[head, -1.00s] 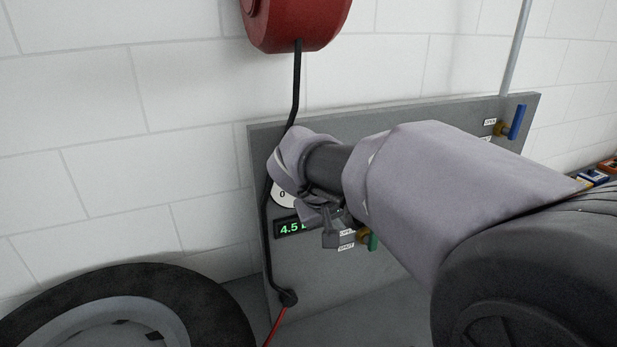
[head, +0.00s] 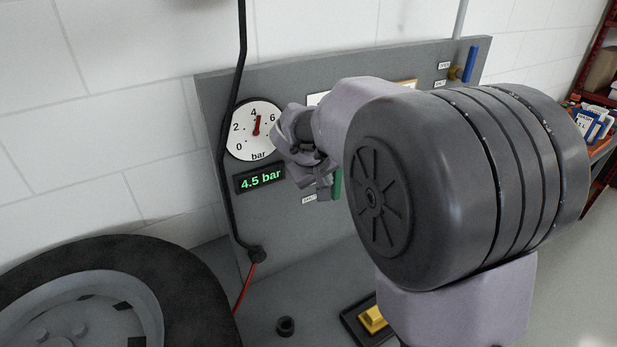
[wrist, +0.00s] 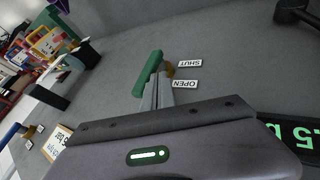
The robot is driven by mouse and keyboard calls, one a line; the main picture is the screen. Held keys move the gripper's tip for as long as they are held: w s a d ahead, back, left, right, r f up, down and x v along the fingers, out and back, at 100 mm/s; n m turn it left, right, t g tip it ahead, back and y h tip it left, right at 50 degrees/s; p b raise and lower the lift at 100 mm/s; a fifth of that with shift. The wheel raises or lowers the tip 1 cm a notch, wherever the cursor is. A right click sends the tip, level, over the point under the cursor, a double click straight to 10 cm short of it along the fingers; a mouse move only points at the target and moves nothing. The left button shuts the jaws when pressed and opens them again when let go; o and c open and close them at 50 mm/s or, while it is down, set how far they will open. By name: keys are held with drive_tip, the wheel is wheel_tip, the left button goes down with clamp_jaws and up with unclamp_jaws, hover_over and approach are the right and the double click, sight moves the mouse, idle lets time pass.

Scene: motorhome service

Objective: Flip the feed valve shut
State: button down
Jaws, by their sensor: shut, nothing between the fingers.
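A valve with a green lever (head: 338,183) sits on the grey panel (head: 290,235), right of the pressure display. A second valve with a blue lever (head: 471,62) is at the panel's top right. Which one is the feed valve I cannot tell. My gripper (head: 324,188) is shut and empty, right beside the green lever and partly covering that valve. In the wrist view the gripper's fingertips (wrist: 158,90) are close against the green lever (wrist: 148,72); contact is unclear. Beside its brass body are a SHUT label (wrist: 188,63) and an OPEN label (wrist: 186,84).
A gauge (head: 255,130) and a display (head: 260,179) reading 4.5 bar are left of my gripper. A black hose (head: 236,120) hangs over the panel's left side. A tyre (head: 190,275) lies at lower left.

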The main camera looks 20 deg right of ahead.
drive_tip(key=shift+w+d, duration=0.1)
drive_tip(key=shift+d, duration=0.15)
